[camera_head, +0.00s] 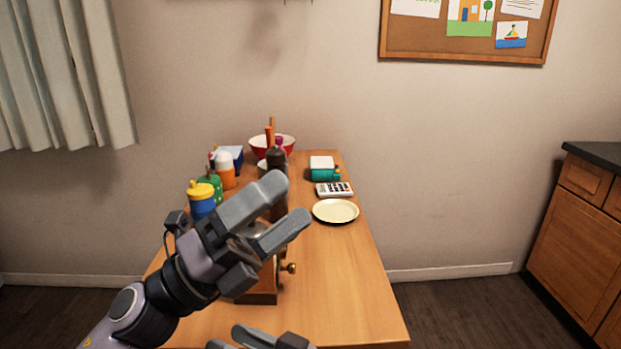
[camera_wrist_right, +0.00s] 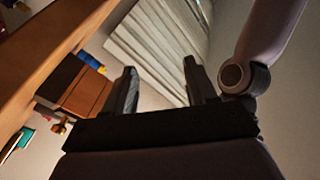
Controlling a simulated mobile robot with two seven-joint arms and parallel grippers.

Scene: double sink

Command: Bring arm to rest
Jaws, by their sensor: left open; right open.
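My left gripper (camera_head: 292,197) is raised in front of the wooden table in the head view, its arm coming from the lower left. Its two grey fingers are apart and nothing shows held between them. It hides part of a brown box and a dark bottle behind it. My right gripper (camera_head: 262,339) shows only partly at the bottom edge of the head view, low by the table's near end. In the right wrist view its two dark fingers (camera_wrist_right: 160,88) are apart and the space between them is empty.
The wooden table (camera_head: 345,290) bears a brown box with a brass knob (camera_head: 289,268), a cream plate (camera_head: 335,211), a calculator (camera_head: 334,189), a red bowl (camera_head: 286,143) and several bottles. The table's front right is clear. A wooden cabinet (camera_head: 575,250) stands far right.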

